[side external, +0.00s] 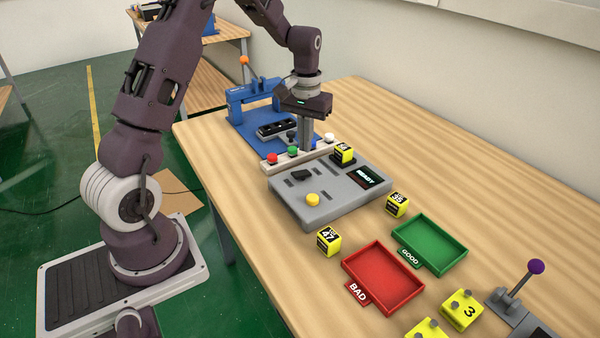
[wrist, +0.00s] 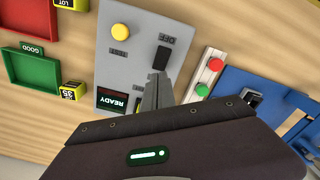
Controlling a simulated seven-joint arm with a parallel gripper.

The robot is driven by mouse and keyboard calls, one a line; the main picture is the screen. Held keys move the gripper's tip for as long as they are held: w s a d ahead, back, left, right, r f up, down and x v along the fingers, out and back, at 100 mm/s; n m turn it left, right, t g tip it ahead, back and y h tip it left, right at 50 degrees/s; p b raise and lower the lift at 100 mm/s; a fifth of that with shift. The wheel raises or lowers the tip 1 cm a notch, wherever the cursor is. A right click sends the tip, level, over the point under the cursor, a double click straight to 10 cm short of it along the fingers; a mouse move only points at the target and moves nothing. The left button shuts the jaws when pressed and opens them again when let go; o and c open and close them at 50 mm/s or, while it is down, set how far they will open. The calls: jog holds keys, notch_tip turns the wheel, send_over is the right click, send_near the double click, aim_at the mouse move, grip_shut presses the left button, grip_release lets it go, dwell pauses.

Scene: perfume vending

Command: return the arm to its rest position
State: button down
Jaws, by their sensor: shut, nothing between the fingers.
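My gripper (side external: 307,142) points down above the table, over the area between the blue fixture and the grey test panel. Its fingers are together with nothing between them. In the wrist view my gripper (wrist: 158,92) shows as closed fingers in front of the grey panel (wrist: 130,40), close in the picture to the black rocker switch (wrist: 160,58). I cannot tell from the views whether the fingertips touch anything. In the side view the panel (side external: 285,200) has a yellow button (side external: 312,199) and a screen reading READY (side external: 369,176).
A bar with red, green and white buttons (side external: 293,151) and a blue fixture (side external: 240,97) are near my gripper. Yellow cubes (side external: 328,241) (side external: 397,204) stand around the panel. A red BAD tray (side external: 357,262), a green GOOD tray (side external: 440,228) and a purple-knobbed lever (side external: 536,267) are nearer the front.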

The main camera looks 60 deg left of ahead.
jog(key=shift+r, duration=0.25)
jog(key=s+d+r+m+t, duration=0.1)
jog(key=s+d+r, duration=0.4)
jog(key=d+r, duration=0.15)
jog(key=s+d+r+m+t, duration=0.2)
jog(key=s+d+r, duration=0.3)
jog(key=r, duration=0.3)
jog(key=s+d+m+t, duration=0.1)
jog(key=s+d, duration=0.2)
jog(key=s, duration=0.4)
jog(key=s+d+r+m+t, duration=0.1)
jog(key=s+d+m, duration=0.1)
jog(key=s, duration=0.6)
jog(key=shift+d+r+t, duration=0.3)
jog(key=shift+d, duration=0.55)
